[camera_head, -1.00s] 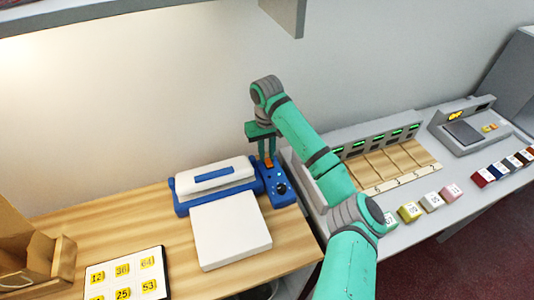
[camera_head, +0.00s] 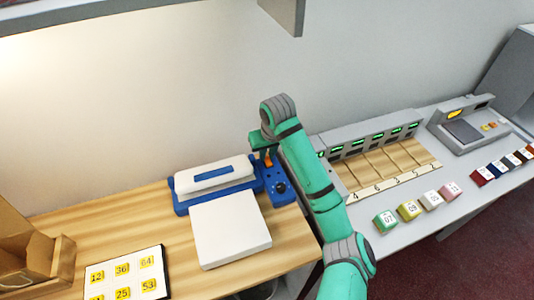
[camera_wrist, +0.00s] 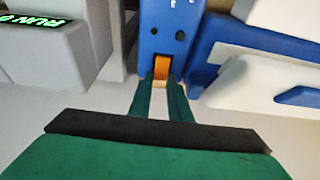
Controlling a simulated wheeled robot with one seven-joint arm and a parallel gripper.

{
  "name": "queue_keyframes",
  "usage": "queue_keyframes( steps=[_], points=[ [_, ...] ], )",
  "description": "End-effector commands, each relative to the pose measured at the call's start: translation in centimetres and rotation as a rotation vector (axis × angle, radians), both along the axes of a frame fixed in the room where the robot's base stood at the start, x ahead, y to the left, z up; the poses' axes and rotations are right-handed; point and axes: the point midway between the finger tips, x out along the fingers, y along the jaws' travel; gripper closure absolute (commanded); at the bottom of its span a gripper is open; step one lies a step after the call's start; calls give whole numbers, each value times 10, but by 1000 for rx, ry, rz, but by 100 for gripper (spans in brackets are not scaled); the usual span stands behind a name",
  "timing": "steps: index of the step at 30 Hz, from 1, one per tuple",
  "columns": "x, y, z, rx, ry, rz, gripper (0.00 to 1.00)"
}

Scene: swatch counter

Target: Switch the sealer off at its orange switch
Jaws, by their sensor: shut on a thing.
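The sealer (camera_head: 221,172) is blue and white and stands on the wooden counter, with a blue control panel (camera_head: 279,190) at its right end. The orange switch (camera_head: 268,160) sits at the back of that panel, partly hidden by my gripper in the head view. In the wrist view the orange switch (camera_wrist: 161,67) shows between the fingertips. My gripper (camera_wrist: 162,84) comes from behind and above, and its green fingers are shut on the switch. It also shows in the head view (camera_head: 266,155). Whether the switch is on or off cannot be told.
A white plate (camera_head: 230,232) lies in front of the sealer. A card with yellow number labels (camera_head: 126,275) and a cardboard box (camera_head: 30,250) are at left. A grey dispenser (camera_head: 380,160) with green displays and several colored blocks stand at right.

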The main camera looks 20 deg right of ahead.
Motion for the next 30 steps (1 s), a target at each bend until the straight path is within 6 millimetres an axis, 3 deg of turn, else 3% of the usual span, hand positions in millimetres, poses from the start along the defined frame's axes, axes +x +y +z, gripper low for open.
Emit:
queue_keyframes(
  steps=[2, 3, 5, 17, 30],
  points=[
    [-2, -1, -1, 0, 7, -1, 100],
    [-2, -1, -1, 0, 7, -1, 78],
    [-2, -1, -1, 0, 6, -1, 64],
    [-2, 0, 5, 0, 1, 0, 64],
    [-23, -3, 75, -5, 0, 0, 64]
  ],
)
